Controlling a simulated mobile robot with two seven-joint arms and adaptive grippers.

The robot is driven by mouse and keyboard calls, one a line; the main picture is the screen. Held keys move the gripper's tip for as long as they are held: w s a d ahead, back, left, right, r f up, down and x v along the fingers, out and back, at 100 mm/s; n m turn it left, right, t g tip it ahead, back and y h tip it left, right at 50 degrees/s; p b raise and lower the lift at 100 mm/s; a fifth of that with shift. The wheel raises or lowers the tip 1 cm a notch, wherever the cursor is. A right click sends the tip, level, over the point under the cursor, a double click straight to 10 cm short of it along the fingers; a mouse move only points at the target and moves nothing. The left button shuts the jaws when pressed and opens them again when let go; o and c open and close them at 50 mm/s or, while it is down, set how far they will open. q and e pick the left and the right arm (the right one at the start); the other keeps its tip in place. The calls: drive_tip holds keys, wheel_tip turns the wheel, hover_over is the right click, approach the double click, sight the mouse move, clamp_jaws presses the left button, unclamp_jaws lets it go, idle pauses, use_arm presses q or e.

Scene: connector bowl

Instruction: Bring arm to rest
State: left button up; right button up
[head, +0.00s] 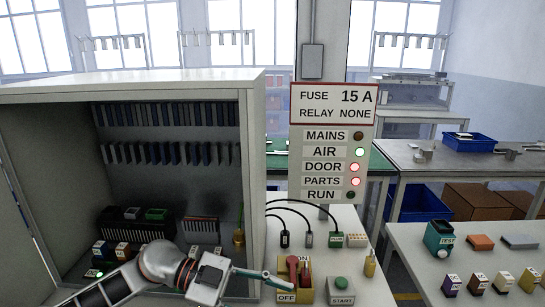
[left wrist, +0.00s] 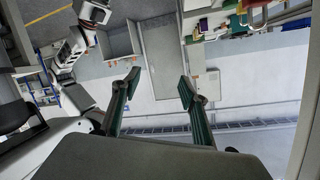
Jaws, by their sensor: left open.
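My left arm comes in from the lower left of the head view, in front of the open grey cabinet (head: 255,180). Its gripper (head: 284,280) points right, over or in front of the OFF/ON switch with the red handle (head: 293,270); whether it touches the switch cannot be told. In the left wrist view the left gripper (left wrist: 159,86) is open, its two green-edged fingers wide apart with nothing between them. My right gripper does not show clearly in either view.
A green START button box (head: 341,289) stands right of the switch. Black cables with plugs (head: 285,239) lie behind it. A status panel (head: 333,105) stands at the back. The right table holds a teal TEST device (head: 438,239) and several small blocks.

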use_arm(q)
drive_tip(key=w+a+f+n+t+y, duration=0.35)
drive_tip(key=a+f+n+t, duration=0.45)
drive_tip(key=n+t, duration=0.85)
drive_tip(key=s+a+f+n+g+y, duration=0.1)
drive_tip(key=s+a+f+y, duration=0.3)
drive_tip(key=f, duration=0.7)
drive_tip(key=s+a+f+n+g+y, duration=0.2)
drive_tip(key=s+a+f+y, duration=0.2)
drive_tip(key=s+a+f, duration=0.4)
drive_tip(key=s+f, duration=0.4)
drive_tip(key=shift+a+f, duration=0.25)
drive_tip(key=shift+a, duration=0.1)
drive_tip(key=shift+w+n+y, duration=0.1)
drive_tip(key=shift+n+y, duration=0.15)
